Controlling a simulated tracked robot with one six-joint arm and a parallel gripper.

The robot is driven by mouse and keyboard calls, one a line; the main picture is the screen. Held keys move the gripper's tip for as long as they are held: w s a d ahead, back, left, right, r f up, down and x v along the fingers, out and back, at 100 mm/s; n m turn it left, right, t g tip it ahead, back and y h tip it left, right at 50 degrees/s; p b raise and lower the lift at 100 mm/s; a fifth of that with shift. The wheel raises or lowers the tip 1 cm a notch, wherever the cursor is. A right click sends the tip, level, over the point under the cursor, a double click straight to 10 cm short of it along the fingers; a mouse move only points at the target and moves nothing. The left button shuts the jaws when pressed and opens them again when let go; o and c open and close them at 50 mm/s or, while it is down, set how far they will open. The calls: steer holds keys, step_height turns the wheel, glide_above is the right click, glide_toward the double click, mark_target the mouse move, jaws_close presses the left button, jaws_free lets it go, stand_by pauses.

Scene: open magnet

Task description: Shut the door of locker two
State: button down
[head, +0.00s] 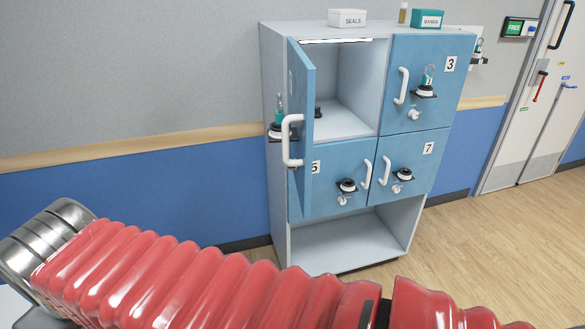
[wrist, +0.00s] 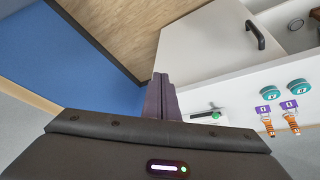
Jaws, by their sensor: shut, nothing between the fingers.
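The blue locker cabinet (head: 385,142) stands against the wall in the head view. Its upper left door (head: 307,120) is swung wide open toward me, seen nearly edge-on, with a white D-shaped handle (head: 289,140). No number can be read on this door; it opens the compartment beside locker 3, so it appears to be locker two. My gripper (wrist: 160,78) shows in the wrist view, its dark fingers shut and empty. It is outside the head view and the cabinet is not in the wrist view, so the two are apart.
The doors of locker 3 (head: 419,100), locker 7 (head: 408,173) and the lower left locker (head: 335,183) are shut. Boxes stand on the cabinet top. In the wrist view, a white surface (wrist: 190,65) with a dark handle (wrist: 255,35), teal discs (wrist: 272,92) and orange-strapped tags (wrist: 267,122) lies nearby.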

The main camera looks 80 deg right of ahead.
steer(key=s+d+r+m+g+h, duration=0.1)
steer(key=s+d+r+m+g, duration=0.15)
steer(key=d, duration=0.65)
steer(key=s+d+r+m+g+h, duration=0.15)
steer(key=d+r+m, duration=0.25)
steer(key=d, duration=0.5)
steer(key=s+d+r+m+g+h, duration=0.2)
steer(key=d+r+m, duration=0.2)
steer(key=d, duration=0.6)
steer(key=s+d+r+m+g, duration=0.2)
steer(key=s+d, duration=0.6)
steer(key=shift+s+m+g+h, duration=0.3)
steer(key=shift+m+h, duration=0.05)
steer(key=shift+f, duration=0.1)
glide_toward(303, 176)
step_height(303, 176, down, 4)
steer(key=d, duration=0.2)
steer(key=shift+s+d, duration=0.45)
steer(key=shift+s, duration=0.05)
